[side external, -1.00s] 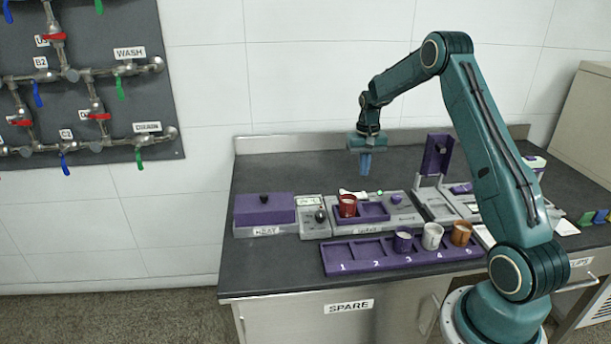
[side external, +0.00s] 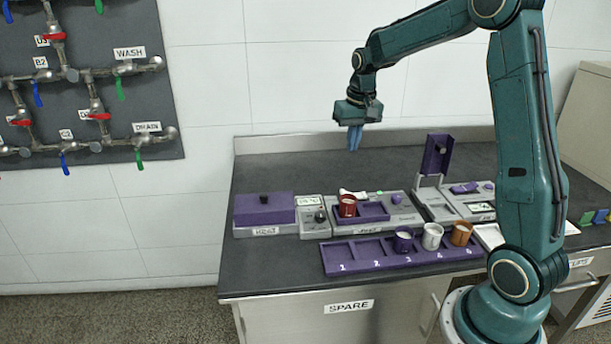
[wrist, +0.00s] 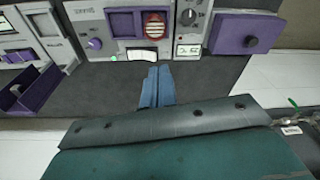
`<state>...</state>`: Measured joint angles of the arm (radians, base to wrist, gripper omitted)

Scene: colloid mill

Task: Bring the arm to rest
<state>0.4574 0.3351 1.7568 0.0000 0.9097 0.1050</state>
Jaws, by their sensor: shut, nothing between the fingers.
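My gripper (side external: 355,137) is in the air above the back of the dark bench in the side external view. Its blue fingers point down, are shut together and hold nothing. In the wrist view the shut fingers (wrist: 157,87) show over the bare counter, just behind the row of devices. My arm reaches up from its base at the right and across to the left, clear of everything on the bench.
A red cup (side external: 347,205) sits in a purple-trayed device. A purple rack (side external: 337,258) at the front holds a purple, a white and an orange cup. A purple-lidded heat unit (side external: 264,208) stands left; an upright purple lid (side external: 437,155) stands right. The back counter is mostly clear.

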